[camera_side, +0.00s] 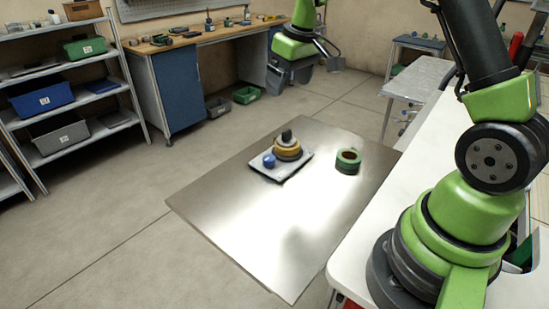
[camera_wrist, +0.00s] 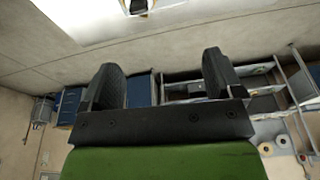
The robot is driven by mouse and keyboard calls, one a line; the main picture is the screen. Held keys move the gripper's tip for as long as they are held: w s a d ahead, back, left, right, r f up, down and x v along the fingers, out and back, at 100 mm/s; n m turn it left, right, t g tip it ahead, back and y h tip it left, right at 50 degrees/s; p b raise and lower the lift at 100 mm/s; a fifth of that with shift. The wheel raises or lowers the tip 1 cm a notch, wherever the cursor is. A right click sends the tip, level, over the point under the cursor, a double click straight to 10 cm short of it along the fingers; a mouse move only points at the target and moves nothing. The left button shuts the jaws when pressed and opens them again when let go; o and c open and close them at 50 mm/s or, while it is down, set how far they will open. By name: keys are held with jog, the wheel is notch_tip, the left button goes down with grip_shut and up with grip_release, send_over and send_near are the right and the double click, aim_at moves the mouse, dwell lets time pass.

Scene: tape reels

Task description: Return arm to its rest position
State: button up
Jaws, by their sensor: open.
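My gripper (camera_side: 290,76) is raised high above the floor, behind the metal table in the side view, clear of everything on it. In the wrist view its two dark fingers (camera_wrist: 160,62) stand wide apart with nothing between them. On the table, a yellow reel (camera_side: 287,152) sits on a pale tray (camera_side: 285,174) with a dark piece on top of it. A small blue piece (camera_side: 269,160) is beside it on the tray. A green reel (camera_side: 348,161) lies on the bare table, right of the tray.
The metal table (camera_side: 240,215) is mostly bare toward the front. A workbench (camera_side: 215,38) stands at the back, shelves with bins (camera_side: 60,100) at the left. A white bench (camera_side: 400,185) carries my base. Open floor surrounds the table's left side.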

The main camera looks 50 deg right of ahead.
jog(key=s+a+r+t, duration=0.1)
jog(key=s+a+r, duration=0.35)
jog(key=r, duration=0.25)
jog(key=s+a+r+m+t+y, duration=0.1)
jog(key=s+a, duration=0.3)
jog(key=s, duration=0.4)
jog(key=s+a+r+m+t, duration=0.2)
jog(key=s+a, duration=0.3)
jog(key=s, duration=0.3)
jog(key=shift+s+r+y, duration=0.3)
jog(key=shift+r+y, duration=0.1)
jog(key=shift+r, duration=0.15)
jog(key=shift+s+f+t, duration=0.15)
jog(key=shift+s+t, duration=0.15)
jog(key=shift+s, duration=0.05)
jog(key=shift+c, duration=1.9)
jog(key=n+g+h, duration=0.2)
jog(key=n+g, duration=0.2)
jog(key=g, duration=0.1)
send_over(287, 130)
jog(key=s, duration=0.2)
notch_tip(287, 130, down, 16)
jog(key=f, duration=0.3)
jog(key=w+f, duration=0.1)
jog(key=f, duration=0.2)
jog(key=w+f, duration=0.1)
jog(key=f, duration=0.3)
jog(key=shift+a, duration=0.1)
